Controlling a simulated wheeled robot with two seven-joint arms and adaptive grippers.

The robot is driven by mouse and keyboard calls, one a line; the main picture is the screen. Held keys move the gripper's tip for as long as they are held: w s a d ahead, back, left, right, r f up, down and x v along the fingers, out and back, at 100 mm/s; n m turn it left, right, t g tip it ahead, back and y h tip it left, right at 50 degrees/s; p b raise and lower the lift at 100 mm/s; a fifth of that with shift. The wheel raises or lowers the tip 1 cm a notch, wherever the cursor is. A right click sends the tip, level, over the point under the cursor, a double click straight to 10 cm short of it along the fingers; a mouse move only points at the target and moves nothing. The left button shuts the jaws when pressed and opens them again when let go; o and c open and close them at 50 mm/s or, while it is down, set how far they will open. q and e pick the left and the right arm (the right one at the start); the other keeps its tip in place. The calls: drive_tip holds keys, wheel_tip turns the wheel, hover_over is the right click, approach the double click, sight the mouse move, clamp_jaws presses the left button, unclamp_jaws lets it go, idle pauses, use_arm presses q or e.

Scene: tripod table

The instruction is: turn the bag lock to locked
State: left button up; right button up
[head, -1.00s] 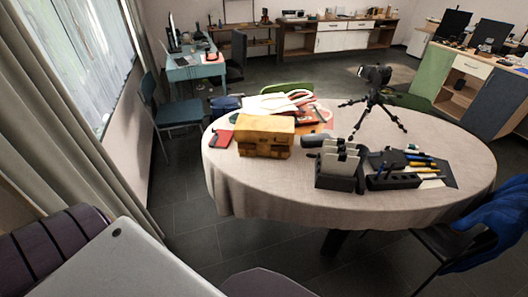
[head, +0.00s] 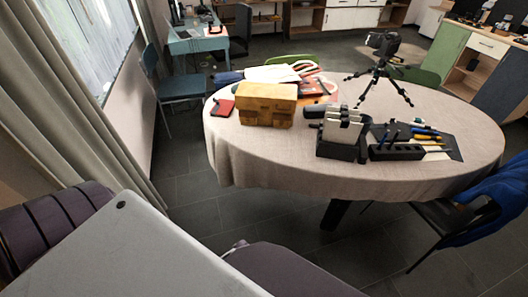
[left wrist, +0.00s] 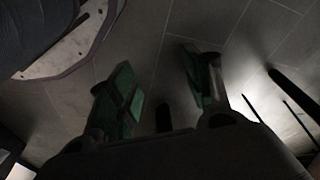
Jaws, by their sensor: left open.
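No bag lock can be made out in either view. A yellow-brown block-shaped thing (head: 267,112) sits on the left part of the round table (head: 270,165) in the head view; I cannot tell whether it is a bag. White and red flat items (head: 285,75) lie behind it. My left gripper (left wrist: 160,88) shows only in the left wrist view. Its two greenish fingers are apart, with nothing between them, over dark floor tiles. My right gripper is in neither view.
A camera on a tripod (head: 383,68) stands at the table's back. A black holder with pale slabs (head: 341,135) and a pen rack (head: 396,151) stand at its front. Purple seats (head: 285,272) lie near me. A blue-draped chair (head: 490,215) is at the right.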

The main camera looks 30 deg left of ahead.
use_arm(q)
drive_tip(key=w+r+t+b, duration=0.1)
drive_tip(key=w+r+b, duration=0.5)
drive_tip(key=r, duration=0.6)
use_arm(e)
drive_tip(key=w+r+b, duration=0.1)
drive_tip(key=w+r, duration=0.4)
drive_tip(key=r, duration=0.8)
use_arm(q)
drive_tip(key=w+a+r+n+t+y, duration=0.2)
drive_tip(key=w+a+r+t, duration=0.2)
drive_tip(key=w+r, duration=0.5)
drive_tip(key=w+a+r+n+t+y+b, duration=0.1)
drive_tip(key=w+a+r+n+t+y, duration=0.1)
drive_tip(key=w+a+r, duration=0.6)
drive_tip(key=w+a+r+n+t+y, duration=0.3)
drive_tip(key=w+a+r+t, duration=0.3)
drive_tip(key=w+r, duration=0.4)
wheel_tip(320, 180, up, 3)
drive_tip(key=shift+w+r+t+y+b, duration=0.15)
drive_tip(key=shift+t+y+b, duration=0.15)
drive_tip(key=shift+t, duration=0.3)
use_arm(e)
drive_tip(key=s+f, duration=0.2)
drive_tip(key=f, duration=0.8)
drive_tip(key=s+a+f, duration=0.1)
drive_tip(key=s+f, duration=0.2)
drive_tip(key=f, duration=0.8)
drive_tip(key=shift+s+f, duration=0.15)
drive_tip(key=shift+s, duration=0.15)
